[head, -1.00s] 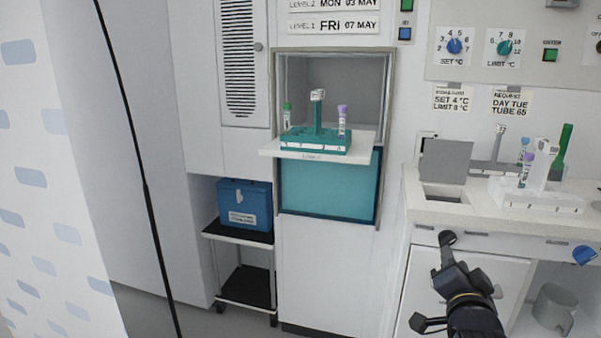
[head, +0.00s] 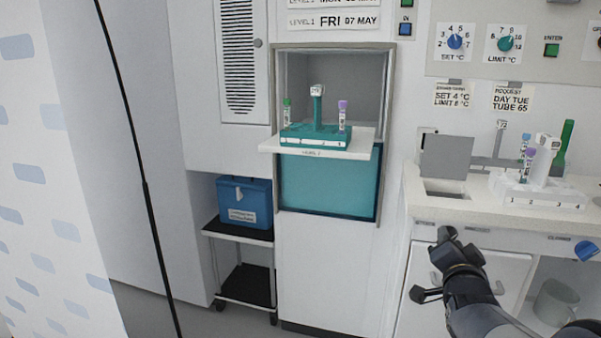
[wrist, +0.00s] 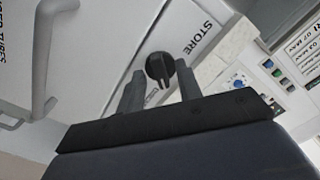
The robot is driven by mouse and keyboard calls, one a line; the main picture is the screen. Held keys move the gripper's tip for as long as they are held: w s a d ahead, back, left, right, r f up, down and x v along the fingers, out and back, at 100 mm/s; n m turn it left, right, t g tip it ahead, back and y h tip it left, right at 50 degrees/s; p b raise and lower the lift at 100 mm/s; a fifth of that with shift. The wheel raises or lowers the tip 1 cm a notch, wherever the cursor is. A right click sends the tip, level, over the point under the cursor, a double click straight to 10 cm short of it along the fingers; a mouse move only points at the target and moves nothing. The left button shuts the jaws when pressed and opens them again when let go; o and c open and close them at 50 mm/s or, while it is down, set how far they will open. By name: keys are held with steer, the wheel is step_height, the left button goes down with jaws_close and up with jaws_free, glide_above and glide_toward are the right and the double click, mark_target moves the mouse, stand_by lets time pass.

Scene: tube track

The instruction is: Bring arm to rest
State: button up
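My arm (head: 468,285) reaches in from the lower right of the head view, in front of the white counter cupboard. Its fingers cannot be made out clearly there. In the wrist view my gripper (wrist: 159,70) has its two grey fingers spread apart, with nothing held. A black knob (wrist: 160,68) on a white panel marked STORE shows between the fingertips, with gaps on both sides. How far it is from the fingers I cannot tell.
A teal rack (head: 316,136) with tubes stands on a white shelf (head: 362,151) in the hatch. A white rack (head: 540,196) with tubes is on the counter (head: 420,207). A blue box (head: 245,202) sits on a trolley (head: 240,233). A handle (wrist: 45,105) shows in the wrist view.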

steer(key=shift+s+a+n+p, duration=0.15)
steer(key=shift+s+n+p, duration=0.25)
steer(key=shift+n+p, duration=1.7)
steer(key=shift+s+a+n+p, duration=0.15)
steer(key=shift+s+n+p, duration=0.55)
steer(key=shift+n, duration=2.55)
steer(key=shift+s+a+n+p, duration=0.1)
steer(key=shift+a+n+p, duration=0.05)
steer(key=shift+n+p, duration=2.1)
steer(key=shift+n+b, duration=0.4)
steer(key=shift+b, duration=0.05)
